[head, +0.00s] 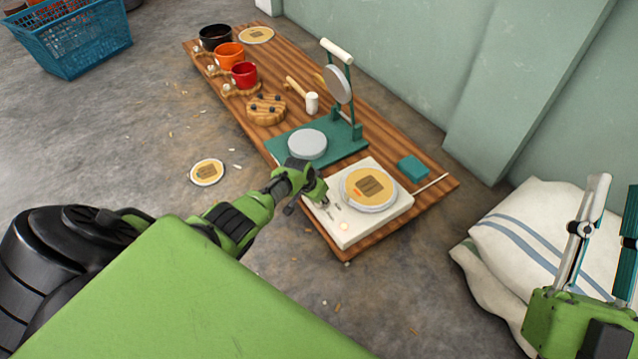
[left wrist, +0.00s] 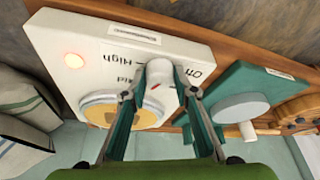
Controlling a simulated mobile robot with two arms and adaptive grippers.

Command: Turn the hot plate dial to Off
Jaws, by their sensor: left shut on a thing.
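The white hot plate (head: 345,232) sits at the near end of the wooden board, with a tan-topped disc (head: 370,187) on its round plate. My left gripper (head: 320,195) is at its left edge, over the dial. In the left wrist view my left gripper (left wrist: 161,94) is shut on the white dial (left wrist: 161,74), one finger on each side. The dial has a small red mark; which setting it points to is unclear. Lettering for Off and High shows around it. A red lamp (left wrist: 73,60) glows on the hot plate. My right gripper (head: 615,190) is open and empty at the right.
A teal press (head: 335,152) with a raised arm stands beside the hot plate on the wooden board (head: 425,205). A teal block (head: 412,168) lies behind the hot plate. Cups, including a red one (head: 244,75), stand farther back. White sacks (head: 535,230) lie at right.

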